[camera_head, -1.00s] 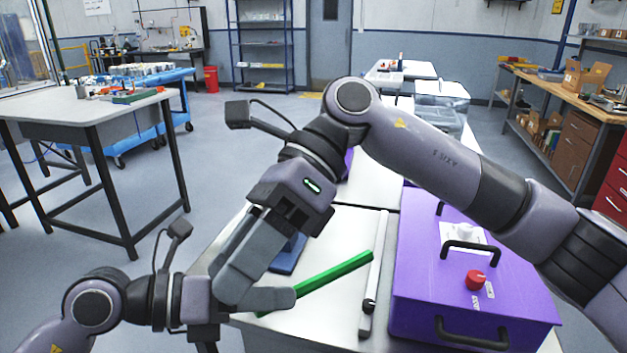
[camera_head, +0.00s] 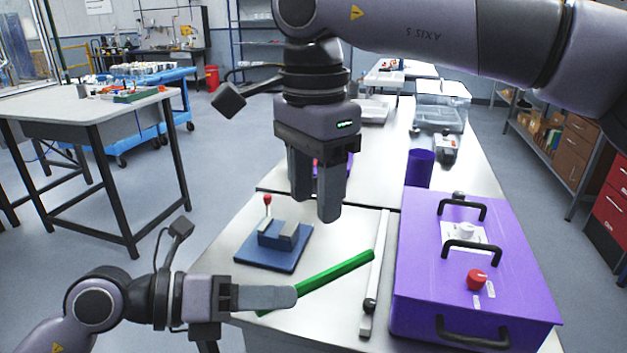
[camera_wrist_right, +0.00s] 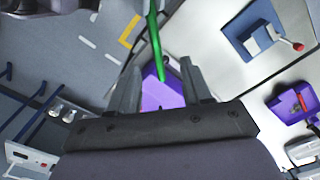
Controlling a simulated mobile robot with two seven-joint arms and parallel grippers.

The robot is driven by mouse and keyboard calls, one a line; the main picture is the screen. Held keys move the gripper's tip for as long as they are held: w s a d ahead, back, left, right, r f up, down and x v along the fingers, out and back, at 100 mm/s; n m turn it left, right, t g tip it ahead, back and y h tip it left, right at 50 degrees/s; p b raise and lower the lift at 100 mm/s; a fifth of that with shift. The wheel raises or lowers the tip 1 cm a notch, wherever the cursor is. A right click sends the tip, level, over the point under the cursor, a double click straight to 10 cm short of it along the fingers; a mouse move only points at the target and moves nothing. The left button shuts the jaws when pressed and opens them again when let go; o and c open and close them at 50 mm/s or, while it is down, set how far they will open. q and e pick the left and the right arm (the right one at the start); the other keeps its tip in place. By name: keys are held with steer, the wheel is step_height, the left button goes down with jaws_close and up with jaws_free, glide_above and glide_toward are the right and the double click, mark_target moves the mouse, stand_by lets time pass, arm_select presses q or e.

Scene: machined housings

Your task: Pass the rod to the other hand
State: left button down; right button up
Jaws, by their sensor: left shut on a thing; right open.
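The green rod (camera_head: 335,271) slants up to the right over the white table. My left gripper (camera_head: 280,297) is shut on its lower left part, and the right end sticks out free. My right gripper (camera_head: 322,205) is open and empty, pointing down above and behind the rod, apart from it. In the right wrist view the rod (camera_wrist_right: 155,42) runs from the top edge towards the space between the open fingers (camera_wrist_right: 161,88); it does not look gripped there.
A purple box (camera_head: 430,290) with black handles and a red knob stands right of the rod. A grey bar (camera_head: 374,280) lies between them. A blue fixture (camera_head: 272,262) with a red-tipped lever sits behind the rod. A purple cup (camera_head: 420,168) stands farther back.

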mark_target(320, 280)
step_height(320, 280, down, 11)
steer(key=shift+s+f, duration=0.1)
stand_by(0.3)
jaws_close()
arm_select(q)
steer(key=c, duration=0.9)
jaws_free()
steer(key=shift+d, duration=0.1)
